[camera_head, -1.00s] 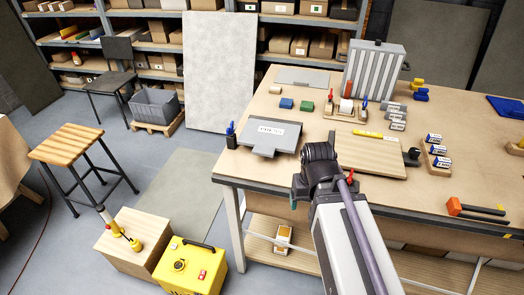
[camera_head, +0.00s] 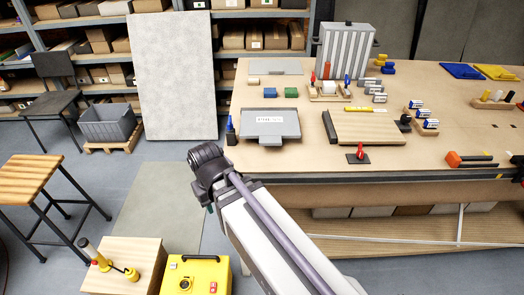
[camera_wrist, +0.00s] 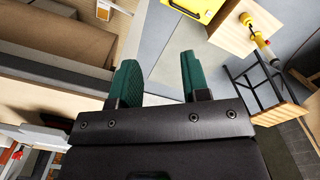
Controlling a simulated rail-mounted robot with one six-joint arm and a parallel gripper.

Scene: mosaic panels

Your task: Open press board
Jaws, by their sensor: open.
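The press board (camera_head: 270,124) is a flat grey panel with a white label and a tab at its front edge. It lies flat on the left part of the workbench, near the front edge, and looks closed. My gripper (camera_wrist: 161,82) is open in the wrist view, with two green fingers apart and nothing between them. It points down over the floor beside the bench. In the head view my arm's end is left of and in front of the press board, apart from it, and the fingers are mostly hidden.
A pen cup (camera_head: 231,133) stands just left of the press board. A wooden board (camera_head: 365,128) and a red toggle clamp (camera_head: 359,155) lie to its right. The workbench's front edge (camera_head: 400,177) is near my arm. A yellow box (camera_head: 199,275) and wooden stool (camera_head: 35,180) stand on the floor.

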